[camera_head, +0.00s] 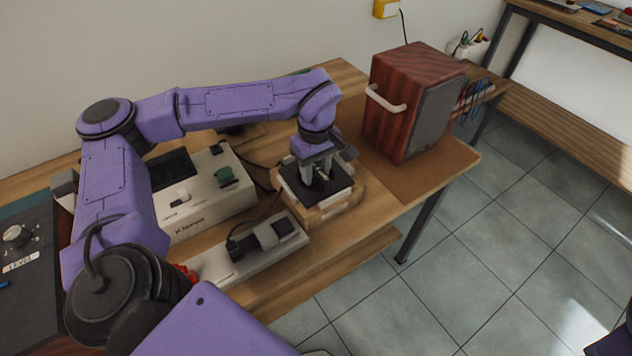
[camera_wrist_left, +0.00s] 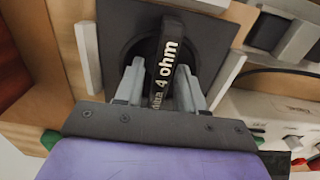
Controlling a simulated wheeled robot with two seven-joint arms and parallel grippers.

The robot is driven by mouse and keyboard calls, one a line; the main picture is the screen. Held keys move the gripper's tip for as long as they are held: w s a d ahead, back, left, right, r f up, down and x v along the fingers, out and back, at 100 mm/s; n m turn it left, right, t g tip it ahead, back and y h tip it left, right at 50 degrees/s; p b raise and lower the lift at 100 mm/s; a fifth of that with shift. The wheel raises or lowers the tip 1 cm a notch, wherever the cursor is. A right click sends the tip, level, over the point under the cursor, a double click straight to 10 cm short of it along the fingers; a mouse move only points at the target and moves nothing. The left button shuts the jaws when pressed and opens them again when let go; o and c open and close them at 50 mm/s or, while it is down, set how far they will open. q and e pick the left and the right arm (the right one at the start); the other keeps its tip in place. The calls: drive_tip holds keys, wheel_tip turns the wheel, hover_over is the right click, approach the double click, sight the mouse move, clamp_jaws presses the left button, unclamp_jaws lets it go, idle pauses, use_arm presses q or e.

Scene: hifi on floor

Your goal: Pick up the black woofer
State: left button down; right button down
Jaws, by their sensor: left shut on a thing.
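The black woofer (camera_head: 338,195) is a square black plate lying in a pale wooden holder (camera_head: 326,214) on the bench. In the left wrist view the woofer (camera_wrist_left: 215,45) has a round dark centre and a raised black bar marked "4 ohm". My left gripper (camera_head: 320,181) points down over the woofer's middle. In the left wrist view the left gripper (camera_wrist_left: 160,85) has its two grey fingers on either side of the bar, shut on it. The plate appears to lie within the holder; any gap beneath it is hidden. My right gripper is out of view.
A red-brown wooden speaker cabinet (camera_head: 408,100) with a white handle stands right of the holder. A beige device (camera_head: 200,192) stands left, and a long beige unit with a black block (camera_head: 265,242) lies in front. Tiled floor is open at the right.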

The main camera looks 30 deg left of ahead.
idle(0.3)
use_arm(q)
drive_tip(key=shift+r+b, duration=0.1)
drive_tip(key=shift+b, duration=0.2)
wheel_tip(320, 180, up, 3)
drive_tip(key=shift+w+r, duration=0.1)
drive_tip(key=shift+w, duration=0.05)
drive_tip(key=s+d+r, duration=0.2)
drive_tip(key=s+r, duration=0.3)
drive_tip(key=s, duration=0.1)
drive_tip(key=s+d+r, duration=0.2)
drive_tip(key=s+r, duration=0.3)
drive_tip(key=s, duration=0.2)
drive_tip(key=shift+s+d+b, duration=0.25)
drive_tip(key=shift+d+b, duration=0.05)
drive_tip(key=shift+b, duration=0.15)
drive_tip(key=shift+r, duration=0.1)
